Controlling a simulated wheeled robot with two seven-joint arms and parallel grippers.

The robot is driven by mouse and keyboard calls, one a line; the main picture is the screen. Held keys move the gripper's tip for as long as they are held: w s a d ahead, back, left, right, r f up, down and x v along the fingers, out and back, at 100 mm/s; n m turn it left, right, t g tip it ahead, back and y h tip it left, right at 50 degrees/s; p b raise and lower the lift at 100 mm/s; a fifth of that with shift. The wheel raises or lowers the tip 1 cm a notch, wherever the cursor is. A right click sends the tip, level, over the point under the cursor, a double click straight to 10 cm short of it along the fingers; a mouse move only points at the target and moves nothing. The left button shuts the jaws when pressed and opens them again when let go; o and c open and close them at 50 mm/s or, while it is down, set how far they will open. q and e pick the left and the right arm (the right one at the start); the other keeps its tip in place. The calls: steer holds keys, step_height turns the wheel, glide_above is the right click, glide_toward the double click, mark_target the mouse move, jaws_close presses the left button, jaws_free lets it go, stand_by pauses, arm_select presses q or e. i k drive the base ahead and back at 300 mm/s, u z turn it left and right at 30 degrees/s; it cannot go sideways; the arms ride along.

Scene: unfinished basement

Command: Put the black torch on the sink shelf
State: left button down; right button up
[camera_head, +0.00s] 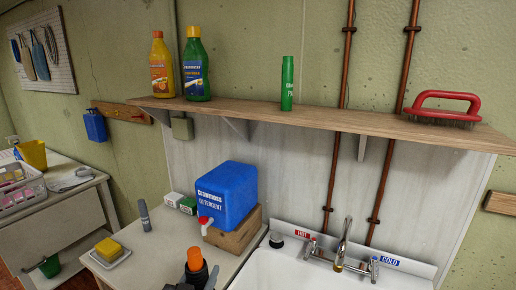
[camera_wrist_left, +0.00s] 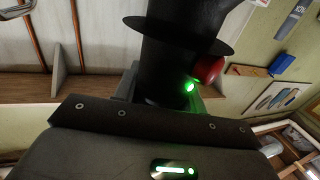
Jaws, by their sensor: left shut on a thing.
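The black torch (camera_head: 196,272), with an orange head, stands out at the bottom of the head view, in front of the blue detergent jug. My left gripper (camera_head: 191,284) is shut on it, low on its body; only a little of the gripper shows. In the left wrist view the torch's black body (camera_wrist_left: 178,50) with a wide flange rises from the jaws, and a red round part and a green light show beside it. The wooden sink shelf (camera_head: 330,119) runs along the wall above and behind the torch. My right gripper is not in view.
On the shelf stand a yellow bottle (camera_head: 161,68), a green bottle (camera_head: 195,70), a slim green can (camera_head: 287,85) and a red-handled brush (camera_head: 442,108). Bare shelf lies on both sides of the can. Below are the detergent jug (camera_head: 228,193), sink (camera_head: 300,272) and faucet (camera_head: 343,245).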

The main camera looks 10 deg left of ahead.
mark_target(260, 105)
steer(key=z, duration=0.05)
steer(key=k, duration=0.25)
steer(key=z, duration=3.15)
steer(key=k, duration=1.45)
steer(key=u, duration=1.9)
